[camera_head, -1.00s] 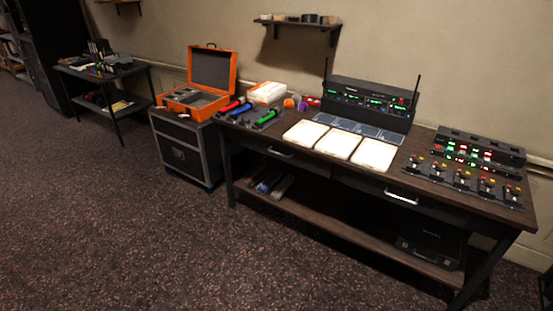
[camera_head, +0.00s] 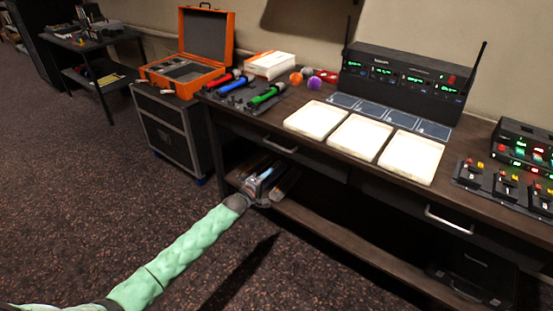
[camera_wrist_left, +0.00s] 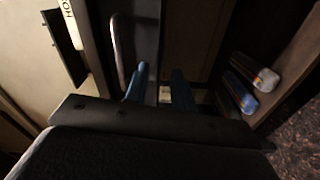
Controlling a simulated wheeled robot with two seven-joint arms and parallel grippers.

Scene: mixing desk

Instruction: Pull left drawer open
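The left drawer (camera_head: 305,158) of the dark wooden desk looks shut. Its metal bar handle (camera_head: 280,145) shows on its front, and in the left wrist view the handle (camera_wrist_left: 118,50) is a pale curved bar. My left gripper (camera_head: 268,180) is in front of the desk, below and slightly left of the handle. In the left wrist view my gripper (camera_wrist_left: 160,78) has two blue fingers apart with nothing held between them. The handle lies to the left of both fingers, not between them. My right gripper does not show.
A lower shelf (camera_head: 340,236) runs beneath the drawers, with several coloured objects behind my gripper. The right drawer handle (camera_head: 449,219) is farther right. White trays (camera_head: 358,138) and a radio rack (camera_head: 402,82) stand on the desktop. A black case (camera_head: 172,130) stands left; the floor in front is clear.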

